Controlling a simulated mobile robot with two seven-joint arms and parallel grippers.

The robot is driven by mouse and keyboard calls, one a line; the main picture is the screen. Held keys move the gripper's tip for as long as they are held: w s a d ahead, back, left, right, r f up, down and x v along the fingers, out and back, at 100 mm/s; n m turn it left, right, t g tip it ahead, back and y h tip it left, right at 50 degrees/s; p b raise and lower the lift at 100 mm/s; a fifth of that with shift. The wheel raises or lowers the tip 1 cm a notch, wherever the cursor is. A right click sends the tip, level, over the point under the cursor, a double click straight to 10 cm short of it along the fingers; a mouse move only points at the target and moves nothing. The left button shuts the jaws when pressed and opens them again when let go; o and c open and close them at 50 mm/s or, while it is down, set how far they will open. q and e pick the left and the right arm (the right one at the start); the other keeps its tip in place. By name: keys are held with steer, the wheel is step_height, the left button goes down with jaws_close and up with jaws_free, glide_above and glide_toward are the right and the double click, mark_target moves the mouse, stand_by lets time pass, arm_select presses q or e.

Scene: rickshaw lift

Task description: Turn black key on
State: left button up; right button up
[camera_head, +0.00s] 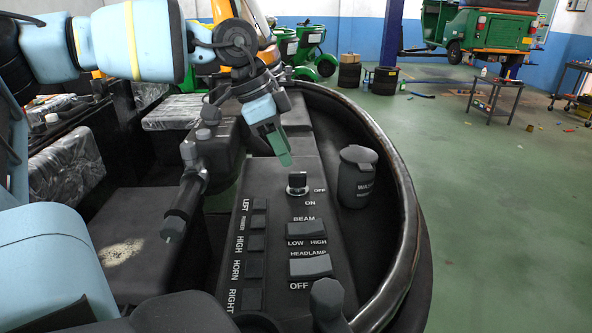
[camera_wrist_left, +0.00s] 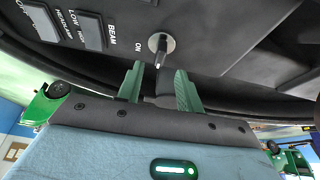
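The black key (camera_head: 297,181) stands in a round silver switch on the dark dashboard panel, between the ON and OFF labels. My left gripper (camera_head: 286,160) is just above and behind the key in the head view, with its green fingers pointing down at the panel. In the left wrist view, the key (camera_wrist_left: 160,50) stands ahead of the gap between the two green fingers (camera_wrist_left: 159,69). These fingers are apart, and the key looks to be beyond their tips, not gripped. My right gripper is not in view.
Beam and headlamp switches (camera_head: 307,233) sit in front of the key. A lidded dark cup (camera_head: 357,178) stands to its right, inside the curved rim (camera_head: 404,190). A handlebar grip (camera_head: 184,207) is to the left. Open green floor (camera_head: 490,210) lies beyond.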

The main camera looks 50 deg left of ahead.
mark_target(296, 173)
arm_select(q)
steer(key=x, duration=0.5)
steer(key=shift+w+d+f, duration=0.1)
steer(key=shift+w+f, duration=0.05)
steer(key=shift+f, duration=0.2)
jaws_close()
